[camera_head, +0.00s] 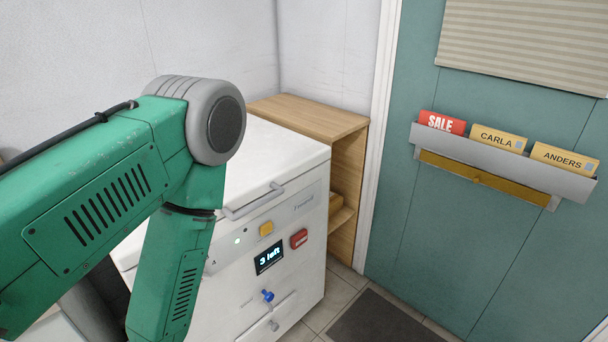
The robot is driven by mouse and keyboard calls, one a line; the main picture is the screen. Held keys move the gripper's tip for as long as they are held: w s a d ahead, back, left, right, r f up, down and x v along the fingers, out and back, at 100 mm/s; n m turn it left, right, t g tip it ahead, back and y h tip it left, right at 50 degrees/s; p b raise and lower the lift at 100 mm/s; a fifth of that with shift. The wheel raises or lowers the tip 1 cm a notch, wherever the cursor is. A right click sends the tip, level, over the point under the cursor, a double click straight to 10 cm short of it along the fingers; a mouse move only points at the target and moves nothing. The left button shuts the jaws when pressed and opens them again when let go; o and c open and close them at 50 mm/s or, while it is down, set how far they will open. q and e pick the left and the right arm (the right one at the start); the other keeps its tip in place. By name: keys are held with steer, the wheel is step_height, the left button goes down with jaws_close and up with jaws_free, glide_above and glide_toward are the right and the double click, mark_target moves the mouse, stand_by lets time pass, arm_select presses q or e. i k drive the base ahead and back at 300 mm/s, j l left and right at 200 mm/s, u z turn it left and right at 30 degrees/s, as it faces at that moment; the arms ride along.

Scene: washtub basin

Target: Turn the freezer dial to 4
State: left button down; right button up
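The white freezer (313,200) stands in the middle of the view, with a handle (254,201) along its lid edge. Its front has a small dark display (269,258) reading "3 left". Below the display is a small blue knob (267,296), the most dial-like part in view; I cannot read any numbers around it. A yellow button (266,229) and a red button (299,239) sit above and beside the display. My green left arm comes in from the left, covers the freezer's left side and leaves through the bottom edge. Neither gripper is in view.
A wooden shelf unit (312,118) stands behind the freezer. A teal door (480,230) at right carries a grey holder (500,172) with labelled cards. A dark mat (380,321) lies on the tiled floor.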

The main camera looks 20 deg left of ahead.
mark_target(205, 276)
steer(key=k+u, duration=0.1)
steer(key=u, duration=1.1)
